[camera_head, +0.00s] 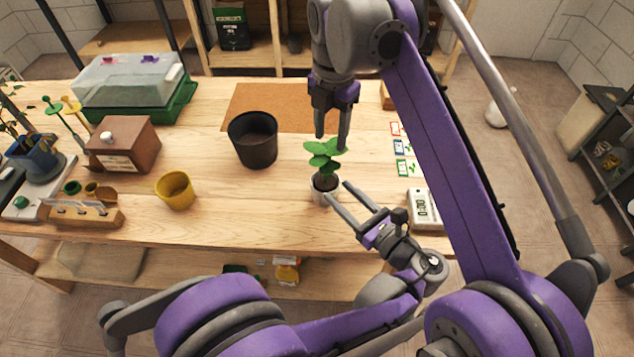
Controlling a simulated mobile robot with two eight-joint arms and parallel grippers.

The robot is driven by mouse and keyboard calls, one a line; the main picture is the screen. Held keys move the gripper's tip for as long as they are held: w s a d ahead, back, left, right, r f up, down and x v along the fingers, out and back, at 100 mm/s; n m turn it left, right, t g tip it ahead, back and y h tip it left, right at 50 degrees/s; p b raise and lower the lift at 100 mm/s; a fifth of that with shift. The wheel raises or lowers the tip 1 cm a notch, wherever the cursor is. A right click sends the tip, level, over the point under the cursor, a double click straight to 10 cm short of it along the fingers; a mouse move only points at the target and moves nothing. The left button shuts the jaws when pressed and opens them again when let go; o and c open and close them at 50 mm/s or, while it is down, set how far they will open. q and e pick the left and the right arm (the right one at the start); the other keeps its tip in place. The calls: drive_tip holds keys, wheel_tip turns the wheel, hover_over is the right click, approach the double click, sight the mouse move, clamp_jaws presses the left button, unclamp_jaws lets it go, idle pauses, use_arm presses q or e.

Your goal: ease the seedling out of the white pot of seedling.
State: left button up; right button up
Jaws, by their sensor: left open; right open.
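The white pot (318,195) stands upright on the wooden table, holding dark soil and a green seedling (322,155) with several broad leaves. My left gripper (338,194) is open, its fingers reaching from the lower right to the pot's right side. I cannot tell whether a finger touches the pot. My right gripper (332,137) points down from above, its fingertips at the seedling's upper leaves. It is open, though its fingers look close together from this angle. The seedling's stem is mostly hidden by the leaves.
A large black pot (254,140) and a yellow pot (175,191) stand left of the seedling. A brown cork mat (285,108) lies behind. A white timer (424,209) and small cards (403,146) lie to the right. A wooden box (124,146) and a green-based propagator (135,85) stand at left.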

sight(324, 173)
use_arm(q)
drive_tip(key=shift+d+t, duration=0.3)
drive_tip(key=shift+d, duration=0.1)
drive_tip(key=shift+w+a, duration=0.1)
drive_tip(key=shift+a, duration=0.05)
drive_tip(key=x, duration=1)
drive_tip(key=shift+r, duration=0.1)
clamp_jaws()
idle(0.7)
unclamp_jaws()
